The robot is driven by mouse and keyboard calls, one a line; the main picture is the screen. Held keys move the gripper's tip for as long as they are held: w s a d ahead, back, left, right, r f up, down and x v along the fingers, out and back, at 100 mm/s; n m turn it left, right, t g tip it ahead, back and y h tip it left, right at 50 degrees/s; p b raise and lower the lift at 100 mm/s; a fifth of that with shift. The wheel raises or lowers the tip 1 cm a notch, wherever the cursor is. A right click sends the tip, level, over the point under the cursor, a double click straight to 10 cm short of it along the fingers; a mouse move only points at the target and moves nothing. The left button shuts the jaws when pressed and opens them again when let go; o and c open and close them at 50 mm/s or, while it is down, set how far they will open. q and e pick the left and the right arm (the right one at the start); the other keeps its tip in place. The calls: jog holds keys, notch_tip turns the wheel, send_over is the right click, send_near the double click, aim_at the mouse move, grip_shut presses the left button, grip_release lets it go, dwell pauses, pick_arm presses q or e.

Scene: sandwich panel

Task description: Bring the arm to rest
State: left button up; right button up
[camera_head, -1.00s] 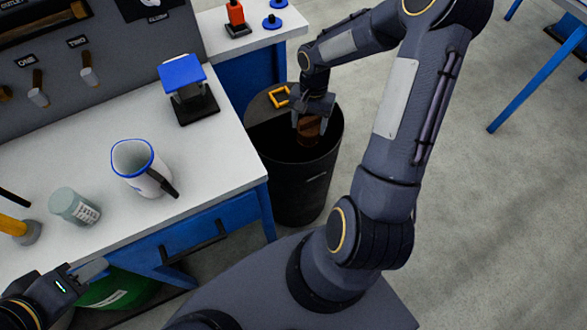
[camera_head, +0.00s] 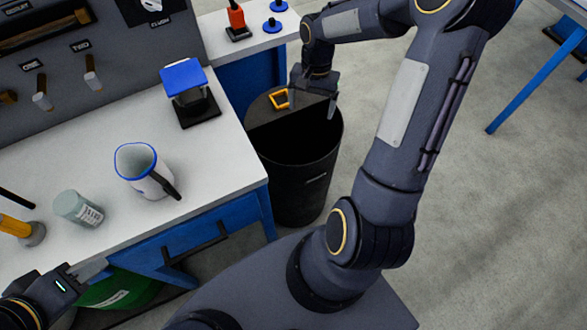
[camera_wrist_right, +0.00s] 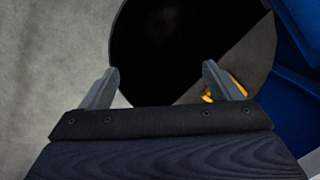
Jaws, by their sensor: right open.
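My right gripper (camera_head: 312,106) is above the dark round bin (camera_head: 305,190), its fingers apart and empty. In the right wrist view, the open fingers of the right gripper (camera_wrist_right: 161,70) are over the black mouth of the bin (camera_wrist_right: 165,40), with nothing between them. My left gripper (camera_head: 95,270) is at the lower left, by the front edge of the workbench. Only part of it shows, so its opening cannot be told.
The bin has a half lid with a yellow handle (camera_head: 280,99). The white-topped workbench (camera_head: 120,235) on the left carries a blue-rimmed jug (camera_head: 136,160), a labelled jar (camera_head: 77,208) and a blue-topped stand (camera_head: 184,77). Bare floor (camera_head: 490,220) lies to the right.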

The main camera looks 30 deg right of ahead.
jog(key=shift+r, duration=0.2)
dwell(0.3)
jog(key=s+a+r+n+t, duration=0.25)
jog(key=s+a+r, duration=0.3)
jog(key=r, duration=0.45)
jog(key=s+a+r+n+t+y, duration=0.35)
jog(key=s+a+n, duration=0.35)
jog(key=s, duration=0.4)
notch_tip(320, 180, up, 13)
jog(key=a+p, duration=0.1)
jog(key=p, duration=1.1)
jog(key=shift+s+a+m+t+h+p, duration=0.2)
jog(key=shift+s+m+t+h+p, duration=0.15)
jog(key=shift+m+h, duration=0.1)
jog(key=shift+f, duration=0.15)
jog(key=shift+c, duration=0.3)
